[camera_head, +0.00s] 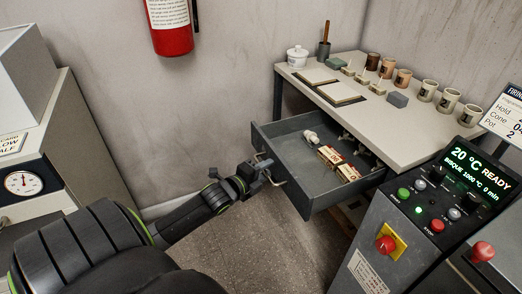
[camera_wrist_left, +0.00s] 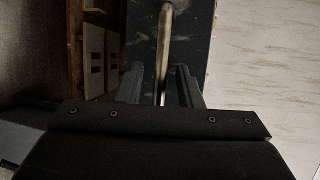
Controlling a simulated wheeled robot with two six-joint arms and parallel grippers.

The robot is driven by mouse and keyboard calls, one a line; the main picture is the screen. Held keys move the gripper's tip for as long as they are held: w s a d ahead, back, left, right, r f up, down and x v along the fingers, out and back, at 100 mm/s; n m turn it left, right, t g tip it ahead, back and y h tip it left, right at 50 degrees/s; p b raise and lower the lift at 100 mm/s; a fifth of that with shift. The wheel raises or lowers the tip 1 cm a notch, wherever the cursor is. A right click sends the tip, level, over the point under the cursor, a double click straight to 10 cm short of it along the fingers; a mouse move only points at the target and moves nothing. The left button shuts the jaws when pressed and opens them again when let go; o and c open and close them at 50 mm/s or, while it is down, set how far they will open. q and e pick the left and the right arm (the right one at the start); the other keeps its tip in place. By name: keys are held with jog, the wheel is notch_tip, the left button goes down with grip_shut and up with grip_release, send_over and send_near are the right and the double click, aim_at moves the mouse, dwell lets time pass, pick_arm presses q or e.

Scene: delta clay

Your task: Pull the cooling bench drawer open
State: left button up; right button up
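The cooling bench (camera_head: 420,140) stands at the right with a pale top on a grey frame. Its grey drawer (camera_head: 297,200) is pulled well out toward my left arm. Inside lie white rounded pieces, small labelled boxes (camera_head: 338,163) and some metal items. The drawer's bar handle (camera_head: 279,183) is on its front. My left gripper (camera_head: 262,171) is at this handle. In the left wrist view the handle bar (camera_wrist_left: 164,45) runs between the two fingers (camera_wrist_left: 160,82), with visible gaps on both sides, so the fingers look open around it. My right gripper is in neither view.
Several cups (camera_head: 427,91), a white lidded pot (camera_head: 297,56) and small blocks stand on the bench top. A control panel (camera_head: 430,210) with a red knob is at the front right. A gauge cabinet (camera_head: 25,180) is at the left. Floor (camera_head: 265,240) shows clear before the drawer.

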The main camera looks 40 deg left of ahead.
pick_arm(q)
jog(key=shift+s, duration=0.1)
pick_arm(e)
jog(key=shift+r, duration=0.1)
